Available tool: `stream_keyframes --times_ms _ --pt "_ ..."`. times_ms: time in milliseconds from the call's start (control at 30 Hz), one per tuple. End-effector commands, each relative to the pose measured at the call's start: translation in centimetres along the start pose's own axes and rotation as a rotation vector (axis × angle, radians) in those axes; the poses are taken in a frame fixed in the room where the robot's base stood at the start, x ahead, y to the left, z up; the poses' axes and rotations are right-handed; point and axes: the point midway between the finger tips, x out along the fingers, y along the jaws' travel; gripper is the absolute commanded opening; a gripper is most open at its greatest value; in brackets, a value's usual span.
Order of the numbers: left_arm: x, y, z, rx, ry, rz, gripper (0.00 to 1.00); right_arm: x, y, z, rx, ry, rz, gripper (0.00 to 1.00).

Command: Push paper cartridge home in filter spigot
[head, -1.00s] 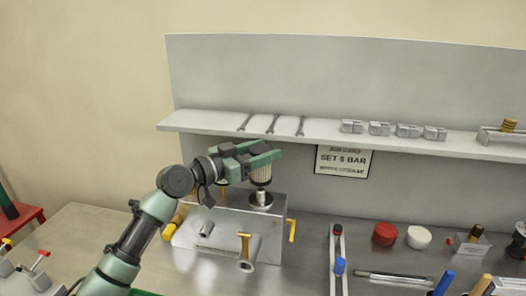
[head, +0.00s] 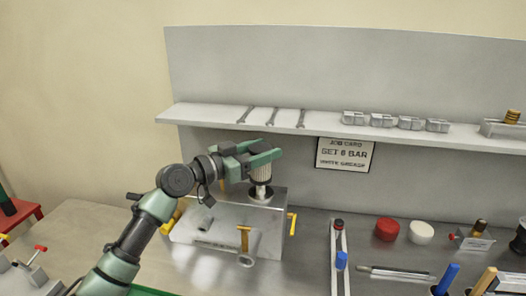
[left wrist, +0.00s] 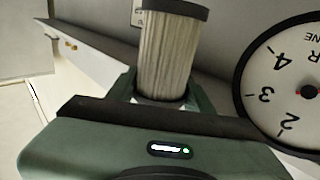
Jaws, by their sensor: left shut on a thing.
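The paper cartridge (head: 261,174) is a pale pleated cylinder. It hangs upright between the fingers of my left gripper (head: 260,163), which is shut on it. It shows large in the left wrist view (left wrist: 167,55), with a dark cap at its upper end in that picture. My right gripper is not in view.
A shelf (head: 300,130) with wrenches runs behind. A red cap (head: 387,229), a white cap (head: 420,232) and a rail (head: 338,260) lie to the right. A gauge dial (left wrist: 285,75) shows in the left wrist view.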

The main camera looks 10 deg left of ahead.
Motion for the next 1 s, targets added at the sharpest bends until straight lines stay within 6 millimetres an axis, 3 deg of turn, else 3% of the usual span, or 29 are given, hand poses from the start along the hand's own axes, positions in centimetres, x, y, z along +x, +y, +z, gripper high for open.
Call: stream_keyframes --times_ms 1000 --pt "-0.01 0.02 -0.03 0.000 0.000 0.000 0.10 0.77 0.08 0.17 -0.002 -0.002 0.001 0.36"
